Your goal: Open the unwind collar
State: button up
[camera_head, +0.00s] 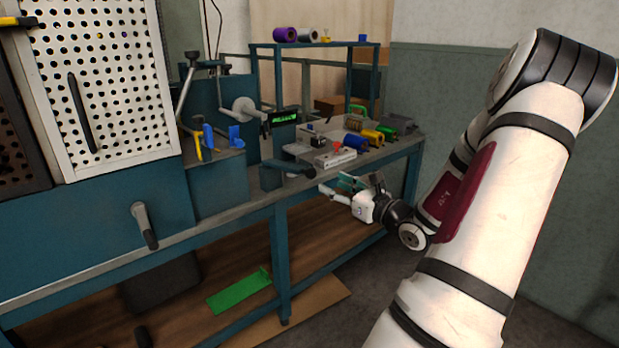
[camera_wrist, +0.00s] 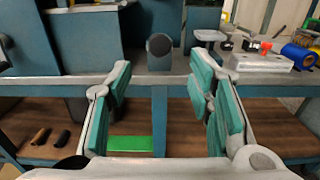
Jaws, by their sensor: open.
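My gripper (camera_head: 343,186) is open and empty in front of the bench's front edge. In the wrist view its two teal-padded fingers (camera_wrist: 162,78) stand wide apart. A dark round knob end (camera_wrist: 159,44) shows between and beyond the fingertips, apart from them. In the head view a dark handle-like part (camera_head: 288,167) juts from the bench front, left of my gripper. A pale roll or disc (camera_head: 243,110) sits on a spindle at the blue stand behind it. I cannot tell for certain which part is the unwind collar.
A pale fixture plate (camera_head: 334,158) with a red knob, a blue roll (camera_head: 356,142) and a yellow roll (camera_head: 373,137) lie on the bench to the right. A perforated white panel (camera_head: 100,75) stands at the left. A green sheet (camera_head: 240,291) lies on the lower shelf.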

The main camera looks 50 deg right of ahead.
aim_at(313, 174)
jog(key=b+x, duration=0.2)
jog(key=x, duration=0.8)
jog(key=shift+w+a, duration=0.1)
jog(key=shift+w, duration=0.1)
grip_shut()
